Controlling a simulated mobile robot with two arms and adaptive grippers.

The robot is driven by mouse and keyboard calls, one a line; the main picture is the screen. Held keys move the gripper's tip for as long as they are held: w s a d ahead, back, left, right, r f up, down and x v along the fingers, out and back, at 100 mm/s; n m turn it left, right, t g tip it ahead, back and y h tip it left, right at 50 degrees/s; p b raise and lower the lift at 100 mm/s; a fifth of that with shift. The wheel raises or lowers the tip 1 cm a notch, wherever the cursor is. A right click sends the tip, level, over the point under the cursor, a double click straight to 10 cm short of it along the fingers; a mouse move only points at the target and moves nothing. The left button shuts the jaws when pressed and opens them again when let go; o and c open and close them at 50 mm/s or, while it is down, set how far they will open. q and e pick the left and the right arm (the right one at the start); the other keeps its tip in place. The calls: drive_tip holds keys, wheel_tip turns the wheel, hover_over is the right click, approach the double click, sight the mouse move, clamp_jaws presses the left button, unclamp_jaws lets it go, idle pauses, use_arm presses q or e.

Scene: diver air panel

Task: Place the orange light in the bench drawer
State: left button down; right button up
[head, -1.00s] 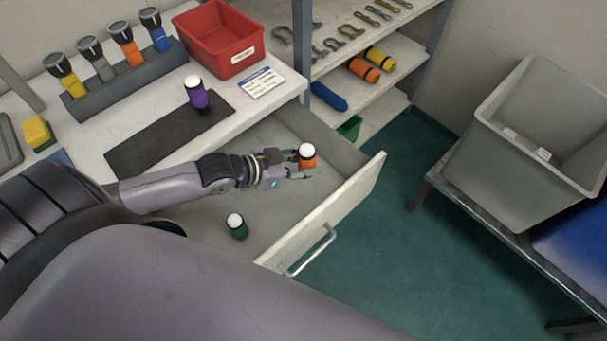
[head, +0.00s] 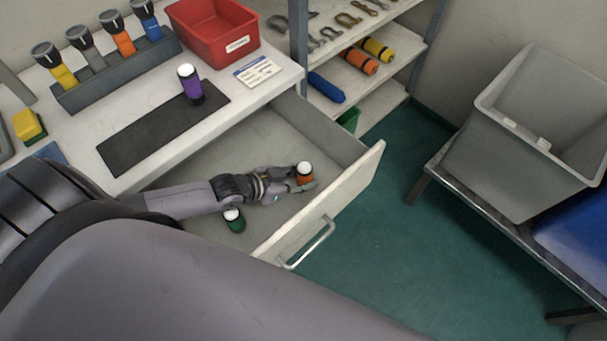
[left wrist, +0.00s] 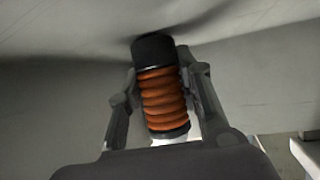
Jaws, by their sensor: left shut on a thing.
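The orange light (head: 304,177), with a white top and a black base, is held upright between the fingers of my left gripper (head: 303,183). In the left wrist view the ribbed orange light (left wrist: 162,98) sits between the two fingers (left wrist: 160,100), its black end close to a pale surface. The bench drawer (head: 268,225) is pulled open, and the gripper with the light is inside its outline, near the front panel. I cannot tell whether the light touches the drawer floor. A green light (head: 235,222) with a white top stands in the drawer, partly behind my left arm. My right gripper is not in view.
A purple light (head: 190,84) stands on a dark mat (head: 135,145) on the bench. A red bin (head: 212,32) and a rack of several torches (head: 105,80) are behind. The drawer's back right part is clear. A grey tub (head: 530,130) stands right.

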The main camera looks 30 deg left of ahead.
use_arm(q)
drive_tip(key=shift+f, duration=0.15)
drive_tip(key=c, duration=1.3)
unclamp_jaws()
drive_tip(key=shift+o, duration=0.7)
drive_tip(key=shift+r, duration=0.25)
drive_tip(key=p+v, duration=0.1)
drive_tip(key=v, duration=1)
drive_tip(key=shift+f+p, duration=0.1)
drive_tip(key=shift+p, duration=0.3)
drive_tip(key=shift+s+a+r, duration=0.25)
drive_tip(key=shift+s, duration=0.15)
